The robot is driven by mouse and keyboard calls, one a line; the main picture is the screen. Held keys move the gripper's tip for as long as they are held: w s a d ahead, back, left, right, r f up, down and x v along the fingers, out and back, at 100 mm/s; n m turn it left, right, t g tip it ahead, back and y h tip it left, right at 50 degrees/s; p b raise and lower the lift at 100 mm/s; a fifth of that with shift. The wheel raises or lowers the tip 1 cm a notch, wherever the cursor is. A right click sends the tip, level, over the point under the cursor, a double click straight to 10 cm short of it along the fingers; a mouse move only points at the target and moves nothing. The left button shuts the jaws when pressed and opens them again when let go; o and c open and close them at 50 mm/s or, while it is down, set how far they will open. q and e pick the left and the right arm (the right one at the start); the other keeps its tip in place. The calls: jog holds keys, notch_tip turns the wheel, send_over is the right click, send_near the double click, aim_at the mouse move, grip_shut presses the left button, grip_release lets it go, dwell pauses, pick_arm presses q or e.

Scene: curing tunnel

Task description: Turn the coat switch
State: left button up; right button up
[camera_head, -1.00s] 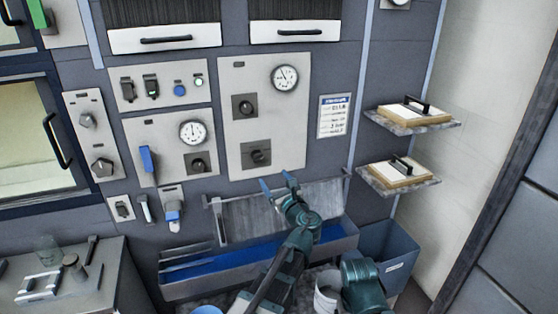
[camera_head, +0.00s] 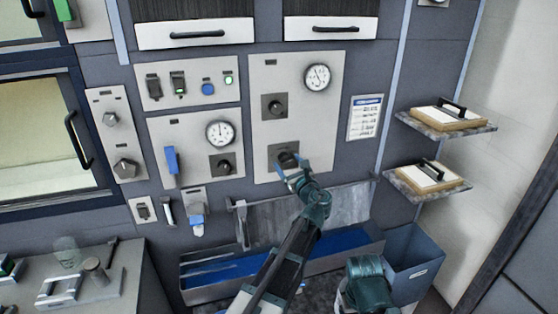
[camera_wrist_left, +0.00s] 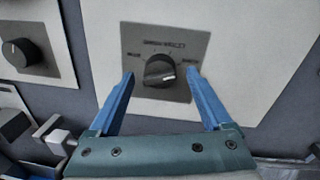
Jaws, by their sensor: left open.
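A black rotary knob (camera_head: 287,158) sits on a dark square plate low on the tall light panel. In the left wrist view this knob (camera_wrist_left: 160,68) shows close up on its grey plate, with a white mark toward its right side. Lettering on the plate is too blurred to read. My left gripper (camera_head: 292,170) is open just in front of the plate. In the left wrist view its two blue fingers lie either side of the knob, with a gap to each side; I cannot tell how far they stand off it. My right gripper is not in view.
Above the knob are a second knob (camera_head: 274,106) and a round gauge (camera_head: 317,77). A panel with a blue lever (camera_head: 172,160) is to the left. A blue-lined trough (camera_head: 225,275) lies below, and shelves with handled boards (camera_head: 447,115) are at right.

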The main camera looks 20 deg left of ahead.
pick_arm(q)
jog(key=shift+w+a, duration=0.3)
jog(key=shift+w, duration=0.15)
jog(key=shift+s, duration=0.1)
grip_shut()
